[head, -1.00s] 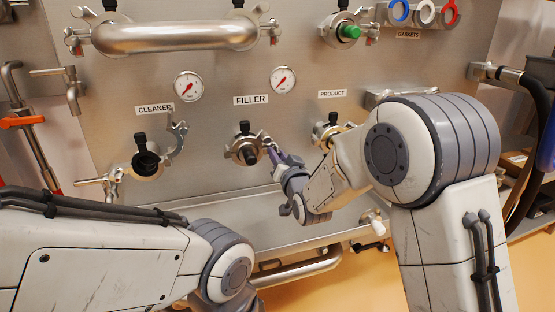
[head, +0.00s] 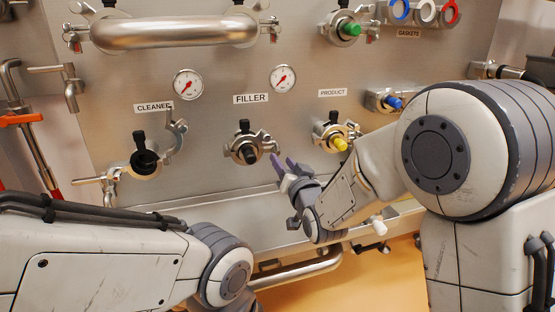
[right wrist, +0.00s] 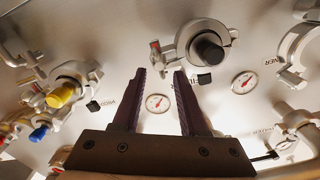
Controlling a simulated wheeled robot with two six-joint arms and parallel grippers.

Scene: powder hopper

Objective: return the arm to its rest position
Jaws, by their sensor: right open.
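My right gripper (head: 283,166) is open and empty in front of the steel panel, just right of and below the FILLER port (head: 245,148). In the right wrist view its two dark fingers (right wrist: 158,85) stand apart with nothing between them. The FILLER port, with a black cap, also shows there (right wrist: 208,50), beyond the fingertips and apart from them. My left arm lies across the lower left of the head view; its gripper is not visible.
The CLEANER port (head: 145,158) has an open clamp. The PRODUCT port (head: 337,140) has a yellow plug, and a blue-plugged fitting (head: 390,102) is right of it. A thick handle pipe (head: 175,35) and two gauges (head: 188,84) sit higher. A lower rail (head: 300,272) runs beneath.

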